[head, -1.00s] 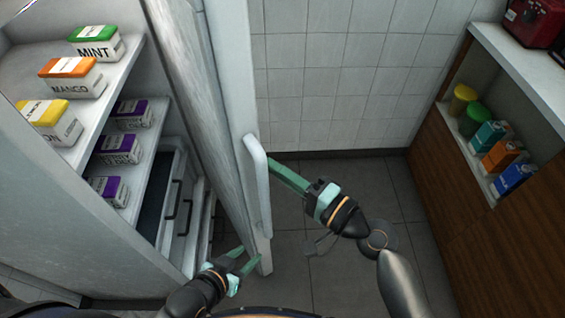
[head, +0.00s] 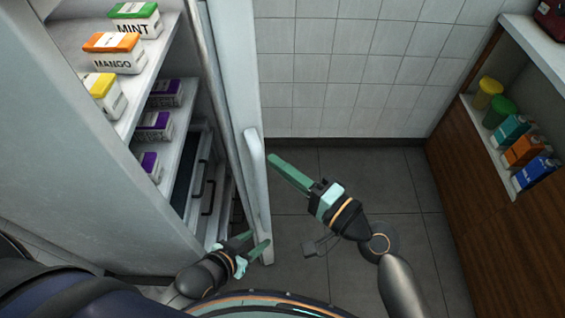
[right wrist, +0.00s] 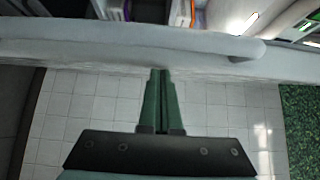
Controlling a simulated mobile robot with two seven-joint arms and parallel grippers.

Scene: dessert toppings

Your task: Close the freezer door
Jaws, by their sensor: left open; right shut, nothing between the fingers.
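The freezer (head: 85,150) stands at the left, and its white door (head: 228,85) is partly open, seen nearly edge-on in the head view. Its long pale handle (head: 254,175) faces right. My right gripper (head: 271,158) is shut and empty, its tips just right of the handle's upper part. In the right wrist view, the shut fingers (right wrist: 160,78) point at the pale handle (right wrist: 130,48); whether they touch cannot be told. My left gripper (head: 259,240) is open at the door's lower edge, one finger overlapping it in the picture; contact is unclear.
Inside the freezer are mint (head: 134,22), mango (head: 113,52) and yellow cartons (head: 103,94), with several purple-topped ones below. A wooden cabinet (head: 475,200) with cartons and jars stands at right. Grey floor (head: 350,185) between is clear.

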